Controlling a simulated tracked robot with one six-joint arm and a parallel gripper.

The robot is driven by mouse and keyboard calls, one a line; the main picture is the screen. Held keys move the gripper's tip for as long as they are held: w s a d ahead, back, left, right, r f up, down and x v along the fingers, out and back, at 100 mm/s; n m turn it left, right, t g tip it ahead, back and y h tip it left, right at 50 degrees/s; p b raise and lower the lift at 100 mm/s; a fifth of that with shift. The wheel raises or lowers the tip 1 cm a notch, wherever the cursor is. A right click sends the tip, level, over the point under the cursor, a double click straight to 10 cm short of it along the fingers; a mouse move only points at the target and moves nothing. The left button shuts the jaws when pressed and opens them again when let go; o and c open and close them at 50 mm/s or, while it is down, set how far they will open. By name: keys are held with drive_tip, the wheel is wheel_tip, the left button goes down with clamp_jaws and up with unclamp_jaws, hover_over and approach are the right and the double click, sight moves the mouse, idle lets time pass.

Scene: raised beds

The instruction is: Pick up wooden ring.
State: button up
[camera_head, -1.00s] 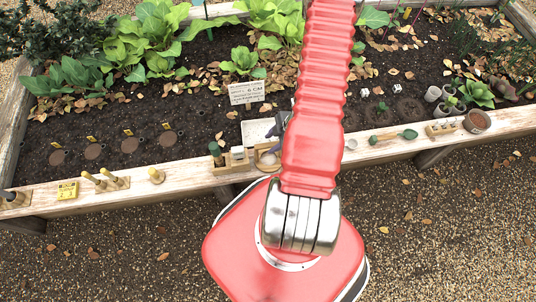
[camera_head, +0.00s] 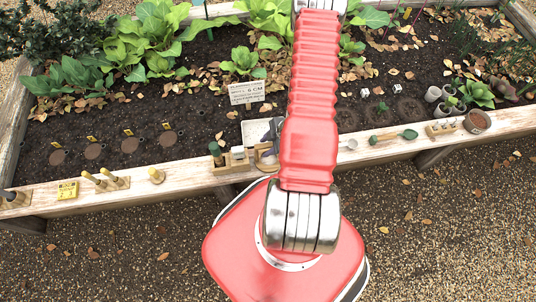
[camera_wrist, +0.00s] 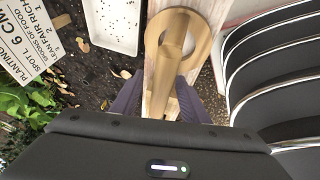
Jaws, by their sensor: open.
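The wooden ring (camera_wrist: 152,36) is light tan and shows in the wrist view on the bed's wooden edge, just beyond my fingertips. A tan wooden bar or post (camera_wrist: 168,70) runs from the ring's middle down between my fingers; how the two are joined is unclear. In the head view the ring (camera_head: 266,157) shows small on the front edge, partly hidden by my arm. My gripper (camera_wrist: 160,88) is open, with one dark finger on each side of the bar. I cannot tell whether either finger touches it.
A white tray (camera_wrist: 98,22) with dark specks lies on the soil beside the ledge. A planting sign (camera_head: 246,92) stands behind it. A dark green-topped item (camera_head: 216,152) and a small white-topped item (camera_head: 237,153) stand left of the ring. Soil behind the ledge is partly clear.

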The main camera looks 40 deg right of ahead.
drive_tip(key=shift+x, duration=1.35)
drive_tip(key=shift+c, duration=0.5)
clamp_jaws()
